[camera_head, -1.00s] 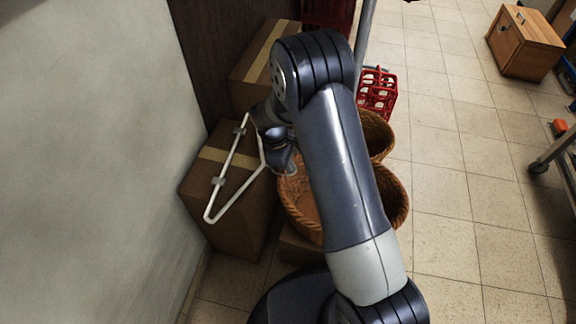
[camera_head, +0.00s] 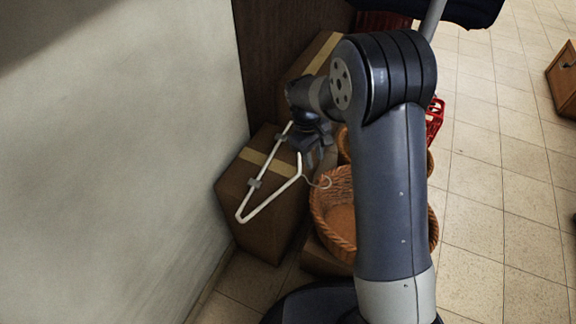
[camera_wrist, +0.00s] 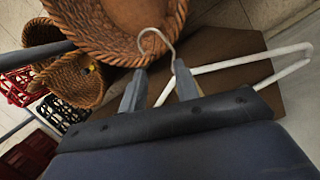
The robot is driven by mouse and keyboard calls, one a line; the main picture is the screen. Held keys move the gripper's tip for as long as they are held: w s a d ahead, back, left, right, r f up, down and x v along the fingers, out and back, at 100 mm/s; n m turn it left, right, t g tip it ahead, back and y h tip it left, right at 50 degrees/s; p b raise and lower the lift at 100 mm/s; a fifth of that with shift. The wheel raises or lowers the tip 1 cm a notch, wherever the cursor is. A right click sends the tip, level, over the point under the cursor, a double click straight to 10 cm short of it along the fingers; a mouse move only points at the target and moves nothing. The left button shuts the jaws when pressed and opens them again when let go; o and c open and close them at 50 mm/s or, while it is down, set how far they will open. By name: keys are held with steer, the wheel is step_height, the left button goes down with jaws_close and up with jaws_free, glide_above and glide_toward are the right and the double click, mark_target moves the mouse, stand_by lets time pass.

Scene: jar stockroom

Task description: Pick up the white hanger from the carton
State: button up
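The white hanger (camera_head: 268,205) lies over the top of the brown carton (camera_head: 245,225) by the wall. Its hook points right, over the edge toward a basket. Small grey clips sit on its bar. My gripper (camera_head: 320,160) is just above the hanger's right part. In the wrist view my gripper (camera_wrist: 158,80) has its two fingers apart, with the hanger's neck and a white arm between them. A gap shows beside the white arm, so it does not look clamped. The hanger (camera_wrist: 230,64) runs off to the right there. My wrist hides part of it in the head view.
A wicker basket (camera_head: 325,222) stands right of the carton, with another (camera_wrist: 75,82) beyond. A second carton (camera_head: 312,58) stands behind. A red crate (camera_head: 434,120) is at the back. The wall (camera_head: 130,150) is close on the left.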

mark_target(291, 180)
steer(key=shift+o, duration=0.6)
steer(key=m, duration=0.1)
steer(key=a+m, duration=0.1)
steer(key=m, duration=0.1)
steer(key=shift+s+m+y, duration=0.3)
steer(key=shift+s+y, duration=0.05)
steer(key=shift+y, duration=0.05)
steer(key=a+f+m+y+b, duration=0.1)
steer(key=f+m+b, duration=0.1)
steer(key=f+m, duration=0.1)
steer(key=a+f+m+t+y+b, duration=0.1)
steer(key=a+f+m+b, duration=0.1)
steer(key=m, duration=0.4)
steer(key=a+f+m+t+y+b, duration=0.1)
steer(key=f+m+b, duration=0.1)
steer(key=f+m, duration=0.2)
steer(key=shift+s+a+f+m, duration=0.1)
steer(key=shift+s+a+m, duration=0.3)
steer(key=shift+m, duration=0.2)
steer(key=shift+c, duration=0.5)
jaws_close()
